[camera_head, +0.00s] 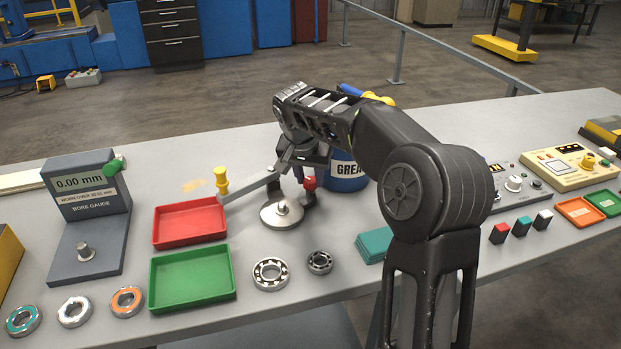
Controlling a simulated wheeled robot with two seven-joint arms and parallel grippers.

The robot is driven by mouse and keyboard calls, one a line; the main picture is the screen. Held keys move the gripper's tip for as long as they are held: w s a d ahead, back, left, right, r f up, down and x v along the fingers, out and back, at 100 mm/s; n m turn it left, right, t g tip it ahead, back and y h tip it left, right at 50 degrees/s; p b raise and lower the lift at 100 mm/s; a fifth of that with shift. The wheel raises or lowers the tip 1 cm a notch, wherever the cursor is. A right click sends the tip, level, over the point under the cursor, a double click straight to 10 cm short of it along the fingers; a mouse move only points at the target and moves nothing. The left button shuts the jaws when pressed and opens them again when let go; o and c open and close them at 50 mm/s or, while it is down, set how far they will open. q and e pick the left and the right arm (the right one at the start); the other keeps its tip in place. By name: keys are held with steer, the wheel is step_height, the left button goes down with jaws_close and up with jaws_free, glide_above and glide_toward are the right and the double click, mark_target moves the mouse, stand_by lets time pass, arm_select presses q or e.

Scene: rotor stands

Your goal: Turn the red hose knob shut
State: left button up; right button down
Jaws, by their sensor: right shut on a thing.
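The red hose knob (310,184) shows as a small red piece by the blue grease tub, just above and to the right of a round metal base (283,213). My right gripper (302,185) reaches down over this spot and is shut on the red knob. The arm's wrist and fingers hide most of the knob and the contact, so its turn angle cannot be read. A flat grey lever (249,187) with a yellow grip runs left from the gripper area. My left gripper is not in view.
The blue grease tub (346,174) stands close behind my right wrist. A red tray (189,224) and a green tray (192,278) lie to the left, near a bore gauge (87,190). Bearings (270,274) lie in front. Teal pads (374,245) lie beside my forearm.

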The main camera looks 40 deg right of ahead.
steer(key=m, duration=0.2)
steer(key=shift+w+a+m+g+h, duration=0.1)
steer(key=shift+m+g+h, duration=0.2)
steer(key=shift+m+g, duration=0.1)
steer(key=shift+m+g+p, duration=0.75)
steer(key=shift+m+g, duration=0.05)
steer(key=shift+m, duration=1.1)
steer(key=c, duration=1)
jaws_free()
steer(key=shift+r, duration=0.1)
steer(key=p+v, duration=0.1)
steer(key=v, duration=0.6)
steer(key=shift+a+r+p, duration=0.25)
steer(key=shift+r+p, duration=0.05)
steer(key=shift+p, duration=0.05)
